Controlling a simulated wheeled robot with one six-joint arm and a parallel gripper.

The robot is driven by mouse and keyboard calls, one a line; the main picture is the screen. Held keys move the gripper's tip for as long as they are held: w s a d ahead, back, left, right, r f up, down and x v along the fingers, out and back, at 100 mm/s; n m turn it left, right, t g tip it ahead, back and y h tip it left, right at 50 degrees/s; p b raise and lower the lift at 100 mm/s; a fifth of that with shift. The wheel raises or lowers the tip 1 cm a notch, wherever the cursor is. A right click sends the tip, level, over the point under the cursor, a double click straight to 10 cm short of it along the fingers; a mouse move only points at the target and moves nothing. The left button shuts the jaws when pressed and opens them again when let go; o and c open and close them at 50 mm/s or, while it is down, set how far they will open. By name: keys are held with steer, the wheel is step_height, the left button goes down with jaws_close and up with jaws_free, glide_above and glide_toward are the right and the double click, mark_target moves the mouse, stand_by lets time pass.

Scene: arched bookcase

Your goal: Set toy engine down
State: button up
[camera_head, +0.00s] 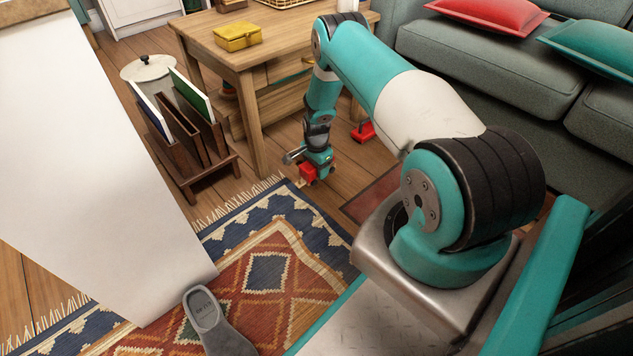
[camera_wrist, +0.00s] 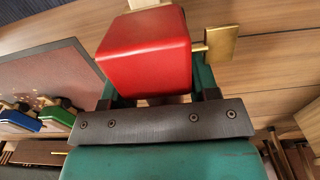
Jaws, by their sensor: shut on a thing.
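The toy engine shows as a red block (camera_wrist: 145,55) with a brass-coloured piece on its right side in the wrist view. In the head view it is a small red shape (camera_head: 308,173) low over the floor by the rug's far corner. My gripper (camera_wrist: 150,98) has its green fingers on both sides of the red block and is shut on it. The gripper also shows in the head view (camera_head: 318,162), at the lower end of my arm. I cannot tell whether the engine touches the floor. Part of it is hidden by the gripper.
A wooden table (camera_head: 237,55) with a yellow box (camera_head: 237,37) stands behind. A book rack (camera_head: 190,150) stands left, and a patterned rug (camera_head: 270,265) lies in front. A red object (camera_head: 363,132) is on the floor. Blue (camera_wrist: 18,121) and green (camera_wrist: 58,119) toy pieces show left.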

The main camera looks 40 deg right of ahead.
mark_target(316, 176)
step_height(316, 176, down, 4)
steer(key=b, duration=0.2)
steer(key=shift+f+b, duration=0.25)
steer(key=shift+b, duration=0.05)
steer(key=shift+r, duration=0.15)
steer(key=o, duration=1)
steer(key=shift+o, duration=0.2)
